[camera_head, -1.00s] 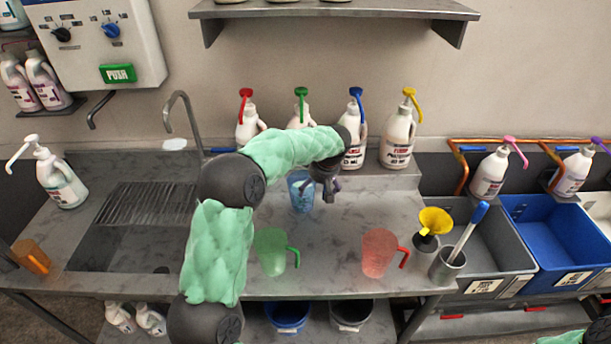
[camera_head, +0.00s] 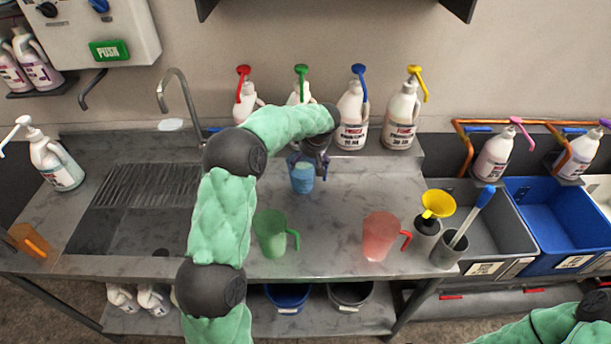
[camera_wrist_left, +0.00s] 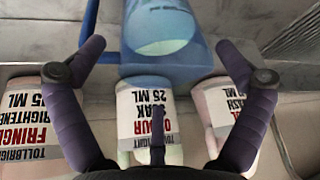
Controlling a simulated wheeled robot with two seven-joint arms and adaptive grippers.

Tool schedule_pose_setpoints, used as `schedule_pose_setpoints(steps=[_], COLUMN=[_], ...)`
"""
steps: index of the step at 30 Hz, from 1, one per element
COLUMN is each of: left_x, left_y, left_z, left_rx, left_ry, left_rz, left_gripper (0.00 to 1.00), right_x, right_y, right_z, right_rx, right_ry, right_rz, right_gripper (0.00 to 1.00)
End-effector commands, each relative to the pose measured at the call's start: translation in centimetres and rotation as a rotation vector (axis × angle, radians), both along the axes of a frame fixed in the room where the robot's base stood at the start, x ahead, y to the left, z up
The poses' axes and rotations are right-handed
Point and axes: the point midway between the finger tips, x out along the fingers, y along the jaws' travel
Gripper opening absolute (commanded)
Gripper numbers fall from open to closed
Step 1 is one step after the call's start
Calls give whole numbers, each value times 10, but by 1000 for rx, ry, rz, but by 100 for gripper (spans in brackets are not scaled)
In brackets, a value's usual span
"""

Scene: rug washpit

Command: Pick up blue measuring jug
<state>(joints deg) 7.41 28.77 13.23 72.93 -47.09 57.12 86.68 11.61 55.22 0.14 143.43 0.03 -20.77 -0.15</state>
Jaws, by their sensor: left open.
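The blue measuring jug (camera_head: 301,177) stands upright on the steel counter behind the green and red jugs. My left gripper (camera_head: 308,160) is at the jug's upper part, partly covering its rim. In the left wrist view the jug (camera_wrist_left: 165,55) lies ahead between the spread purple fingers of my left gripper (camera_wrist_left: 160,65), which is open. The fingers show on either side of the jug, and I cannot tell whether they touch it. The right gripper is not in view; only part of my right arm shows at the bottom right.
A green jug (camera_head: 270,234) and a red jug (camera_head: 380,236) stand nearer the front edge. Pump bottles, including a blue-topped one (camera_head: 352,115), line the back ledge. A sink is at left.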

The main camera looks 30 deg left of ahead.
Motion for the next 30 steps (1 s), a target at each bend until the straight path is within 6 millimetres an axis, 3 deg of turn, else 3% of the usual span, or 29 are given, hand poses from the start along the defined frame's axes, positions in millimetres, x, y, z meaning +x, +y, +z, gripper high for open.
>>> schedule_pose_setpoints(steps=[6,14,21,30], left_x=[5,6,6,6], left_y=[13,15,15,15], left_z=[-29,-32,-32,-28], left_rx=[0,0,0,1], left_ry=[3,1,2,0], left_rz=[0,-1,0,0], left_gripper=[100,100,35,33], right_x=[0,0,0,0], right_y=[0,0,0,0], right_z=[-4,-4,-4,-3], right_rx=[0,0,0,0], right_ry=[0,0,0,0], right_rz=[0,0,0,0], right_gripper=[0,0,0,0])
